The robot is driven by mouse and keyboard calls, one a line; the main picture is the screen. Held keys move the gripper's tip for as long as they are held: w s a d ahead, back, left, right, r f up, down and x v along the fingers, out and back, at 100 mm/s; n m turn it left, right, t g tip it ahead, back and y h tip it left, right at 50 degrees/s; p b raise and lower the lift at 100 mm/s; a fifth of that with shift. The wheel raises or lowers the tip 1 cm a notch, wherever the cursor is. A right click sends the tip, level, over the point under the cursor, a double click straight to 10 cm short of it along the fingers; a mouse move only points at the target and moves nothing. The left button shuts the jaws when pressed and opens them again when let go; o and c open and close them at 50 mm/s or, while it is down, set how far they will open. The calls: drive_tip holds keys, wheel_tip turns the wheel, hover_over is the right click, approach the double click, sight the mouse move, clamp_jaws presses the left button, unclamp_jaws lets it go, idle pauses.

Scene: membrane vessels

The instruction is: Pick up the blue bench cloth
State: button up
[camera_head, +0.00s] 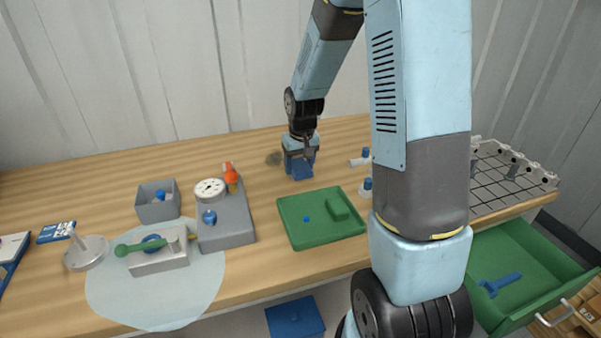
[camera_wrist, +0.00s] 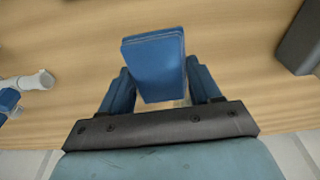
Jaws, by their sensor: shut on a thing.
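The blue bench cloth (camera_wrist: 155,62) is a folded blue pad with a pale stitched line along its far edge in the wrist view. My gripper (camera_wrist: 157,92) is shut on it, with one blue finger on each side. In the head view the cloth (camera_head: 302,170) shows at the tip of my gripper (camera_head: 300,165), over the wooden bench behind the green tray. I cannot tell whether the cloth still touches the bench.
A green tray (camera_head: 300,242) lies just in front of my gripper. A grey block with a dial gauge (camera_head: 235,230) stands to the left, beside a grey bin (camera_head: 144,211). White fittings (camera_head: 358,162) lie to the right. A green drawer (camera_head: 540,258) is open at right.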

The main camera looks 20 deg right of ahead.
drive_tip(key=s+a+r, duration=0.4)
drive_tip(key=s+r, duration=0.6)
drive_tip(key=s, duration=0.3)
drive_tip(key=shift+s, duration=0.2)
drive_tip(key=shift+a, duration=0.1)
drive_tip(key=o, duration=0.4)
drive_tip(key=shift+c, duration=1.3)
drive_tip(key=shift+f, duration=0.1)
drive_tip(key=shift+c, duration=0.2)
